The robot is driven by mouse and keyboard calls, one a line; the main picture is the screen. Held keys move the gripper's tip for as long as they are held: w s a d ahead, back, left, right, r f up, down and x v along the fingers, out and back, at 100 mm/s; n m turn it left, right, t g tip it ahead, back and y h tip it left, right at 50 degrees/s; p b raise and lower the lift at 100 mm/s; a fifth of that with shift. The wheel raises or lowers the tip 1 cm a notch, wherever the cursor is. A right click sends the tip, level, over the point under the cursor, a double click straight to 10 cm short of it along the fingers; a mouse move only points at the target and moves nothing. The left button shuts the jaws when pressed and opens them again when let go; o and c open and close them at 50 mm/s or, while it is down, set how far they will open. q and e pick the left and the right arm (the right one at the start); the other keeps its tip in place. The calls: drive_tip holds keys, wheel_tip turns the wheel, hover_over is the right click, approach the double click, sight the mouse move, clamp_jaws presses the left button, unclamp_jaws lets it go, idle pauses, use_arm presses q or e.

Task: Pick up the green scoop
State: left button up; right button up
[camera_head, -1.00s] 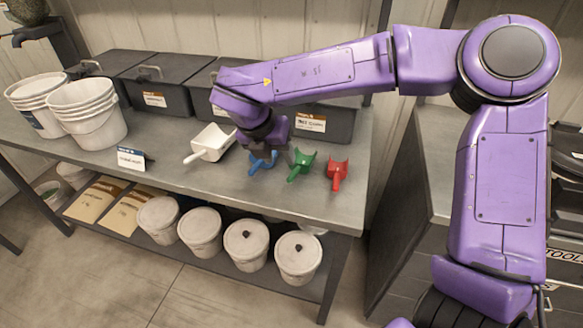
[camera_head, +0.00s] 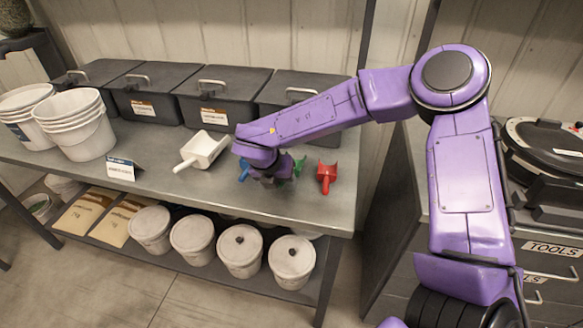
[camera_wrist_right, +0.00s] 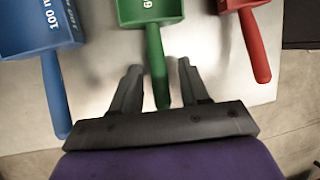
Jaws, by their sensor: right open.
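The green scoop (camera_wrist_right: 153,50) lies on the metal bench between the blue scoop (camera_wrist_right: 45,60) and the red scoop (camera_wrist_right: 250,45). In the right wrist view its handle points toward my right gripper (camera_wrist_right: 158,72). The gripper is open, with one finger on each side of the handle's end and a visible gap on both sides. In the head view my right arm hides most of the green scoop; a bit of it (camera_head: 300,166) shows beside the gripper (camera_head: 270,182). My left gripper is not in view.
A white scoop (camera_head: 200,150) lies to the left on the bench (camera_head: 150,185). The red scoop also shows in the head view (camera_head: 327,176). Black lidded bins (camera_head: 222,92) line the back, and white buckets (camera_head: 75,122) stand at the left.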

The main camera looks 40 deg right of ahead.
clamp_jaws()
drive_tip(key=shift+r, duration=0.15)
wheel_tip(320, 180, up, 10)
drive_tip(key=shift+f+b, duration=0.1)
drive_tip(key=shift+b, duration=0.35)
